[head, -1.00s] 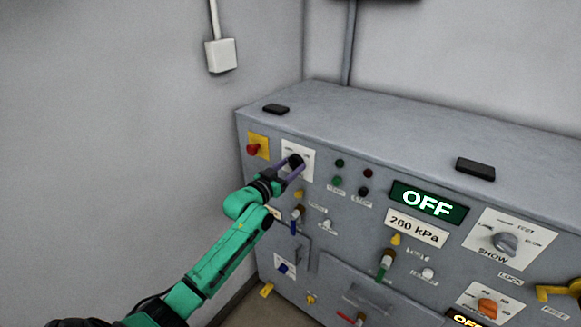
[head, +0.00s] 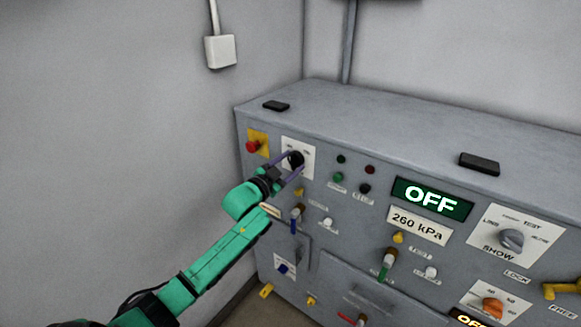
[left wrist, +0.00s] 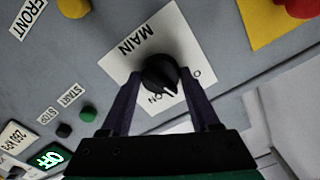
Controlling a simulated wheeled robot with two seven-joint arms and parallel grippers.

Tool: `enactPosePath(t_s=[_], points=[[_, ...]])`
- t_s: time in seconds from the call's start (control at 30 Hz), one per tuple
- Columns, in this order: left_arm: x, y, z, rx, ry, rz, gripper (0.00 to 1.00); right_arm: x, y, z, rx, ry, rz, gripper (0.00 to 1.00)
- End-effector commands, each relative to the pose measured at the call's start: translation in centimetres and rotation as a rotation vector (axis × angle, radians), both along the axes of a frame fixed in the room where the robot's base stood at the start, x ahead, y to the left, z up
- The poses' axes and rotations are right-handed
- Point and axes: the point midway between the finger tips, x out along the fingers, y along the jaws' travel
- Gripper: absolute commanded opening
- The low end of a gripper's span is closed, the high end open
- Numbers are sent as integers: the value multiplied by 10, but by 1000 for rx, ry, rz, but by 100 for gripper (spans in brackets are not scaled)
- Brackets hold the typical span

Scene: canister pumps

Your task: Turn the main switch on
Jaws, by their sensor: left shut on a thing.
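The main switch (head: 296,157) is a black rotary knob on a white plate at the upper left of the grey cabinet front. In the left wrist view the knob (left wrist: 160,73) sits on a plate lettered MAIN, O and ON, with its pointed end toward the lower right, near the ON lettering. My left gripper (head: 291,165) is at the knob, and its two dark fingers (left wrist: 166,92) are shut on it, one on each side. The green display (head: 432,200) reads OFF. My right gripper is not in view.
A red button on a yellow plate (head: 257,144) is just left of the switch. Start and stop buttons (head: 338,177) are to its right. The grey show knob (head: 510,240) and a yellow lock handle (head: 563,289) are farther right. A wall stands left of the cabinet.

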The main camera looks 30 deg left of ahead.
Motion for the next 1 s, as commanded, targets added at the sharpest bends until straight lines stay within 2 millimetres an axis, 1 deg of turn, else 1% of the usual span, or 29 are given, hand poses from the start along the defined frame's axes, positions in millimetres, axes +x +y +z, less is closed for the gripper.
enactPosePath(t_s=[0.03,0.7,1.0], points=[[0,0,-1,43,-7,-1,7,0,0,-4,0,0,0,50],[0,0,-2,672,-95,-1,6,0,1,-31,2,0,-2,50],[0,0,-1,903,-127,-1,6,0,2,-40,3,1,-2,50]])
